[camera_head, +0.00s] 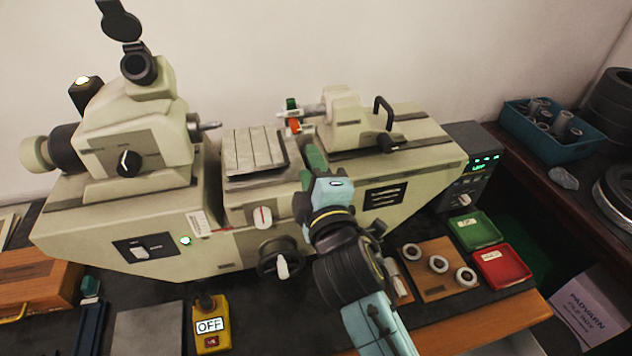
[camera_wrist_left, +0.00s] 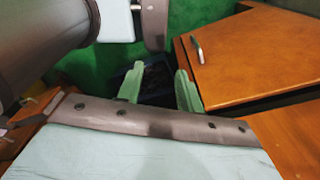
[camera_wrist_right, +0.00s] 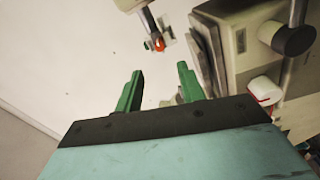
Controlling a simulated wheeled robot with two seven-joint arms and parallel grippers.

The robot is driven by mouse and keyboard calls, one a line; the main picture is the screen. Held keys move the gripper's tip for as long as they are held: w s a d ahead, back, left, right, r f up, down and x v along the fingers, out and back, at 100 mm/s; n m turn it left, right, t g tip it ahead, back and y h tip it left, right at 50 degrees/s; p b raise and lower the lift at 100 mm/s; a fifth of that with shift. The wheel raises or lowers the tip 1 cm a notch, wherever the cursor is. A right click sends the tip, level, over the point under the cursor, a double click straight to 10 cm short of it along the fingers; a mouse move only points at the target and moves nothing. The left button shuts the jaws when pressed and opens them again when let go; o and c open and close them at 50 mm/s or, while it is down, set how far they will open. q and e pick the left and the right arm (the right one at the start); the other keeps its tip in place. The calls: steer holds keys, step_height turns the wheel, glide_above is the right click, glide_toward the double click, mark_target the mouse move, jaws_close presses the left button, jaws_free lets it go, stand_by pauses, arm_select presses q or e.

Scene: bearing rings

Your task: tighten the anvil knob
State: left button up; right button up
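The measuring machine (camera_head: 350,185) fills the middle of the bench. A yellow switch box (camera_head: 208,325) reading OFF stands at the front. A wooden board (camera_head: 437,268) with several rings, a green tray (camera_head: 474,231) and a red tray (camera_head: 501,264) lie at the right.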

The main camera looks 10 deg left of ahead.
steer(key=shift+v, duration=1.55)
